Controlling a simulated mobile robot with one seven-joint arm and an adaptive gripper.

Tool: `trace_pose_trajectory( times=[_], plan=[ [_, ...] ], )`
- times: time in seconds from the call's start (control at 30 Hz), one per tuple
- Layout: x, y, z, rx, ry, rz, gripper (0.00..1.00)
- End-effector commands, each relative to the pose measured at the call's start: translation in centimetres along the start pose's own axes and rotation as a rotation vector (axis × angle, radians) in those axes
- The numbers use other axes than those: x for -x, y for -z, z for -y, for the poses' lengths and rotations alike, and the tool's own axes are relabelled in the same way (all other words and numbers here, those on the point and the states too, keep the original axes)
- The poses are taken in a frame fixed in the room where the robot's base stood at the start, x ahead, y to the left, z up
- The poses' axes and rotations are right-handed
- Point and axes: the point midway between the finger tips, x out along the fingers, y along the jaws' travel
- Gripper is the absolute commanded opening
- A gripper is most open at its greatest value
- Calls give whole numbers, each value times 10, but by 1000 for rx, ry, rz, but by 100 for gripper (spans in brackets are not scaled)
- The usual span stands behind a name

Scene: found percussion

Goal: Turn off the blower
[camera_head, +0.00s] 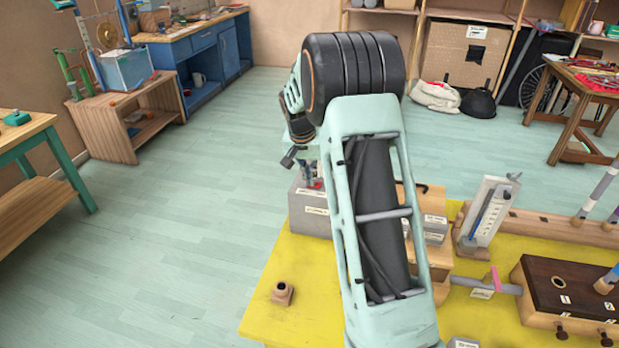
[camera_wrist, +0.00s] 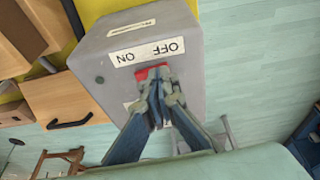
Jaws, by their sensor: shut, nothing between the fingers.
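The blower's control looks like a grey box (camera_head: 308,212) at the yellow table's far left corner, partly behind my arm. In the wrist view the grey box (camera_wrist: 100,78) fills the upper middle. Its white label (camera_wrist: 146,53) reads upside down, with ON to the left and OFF to the right. A red switch piece (camera_wrist: 147,73) shows just below the label, partly hidden by my fingertips. My gripper (camera_wrist: 163,82) is shut, its tips at the red piece; I cannot tell whether they press on it. In the head view my gripper (camera_head: 310,176) is small, above the box.
The yellow table (camera_head: 262,305) also holds a small brown block with a hole (camera_head: 282,293), a white upright gauge (camera_head: 488,212) and a dark-topped wooden box (camera_head: 570,290). A wooden drawer unit with a black handle (camera_wrist: 70,124) stands beside the grey box. Open floor (camera_head: 150,240) lies left.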

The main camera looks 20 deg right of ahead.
Motion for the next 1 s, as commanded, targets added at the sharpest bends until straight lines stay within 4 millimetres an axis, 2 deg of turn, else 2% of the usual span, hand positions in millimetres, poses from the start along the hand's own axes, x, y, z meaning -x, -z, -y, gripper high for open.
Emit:
trace_pose_trajectory(
  times=[0.3, 0.67, 0.77, 0.93, 1.0],
  plan=[
    [1, 0, -14, -1, -2, 0, 0],
    [4, 1, -15, -1, -1, 0, 0],
    [15, 4, -16, -1, -1, -1, 0],
    [48, 12, -20, -1, 0, -3, 0],
    [59, 11, -14, 2, 2, -6, 0]
  ],
)
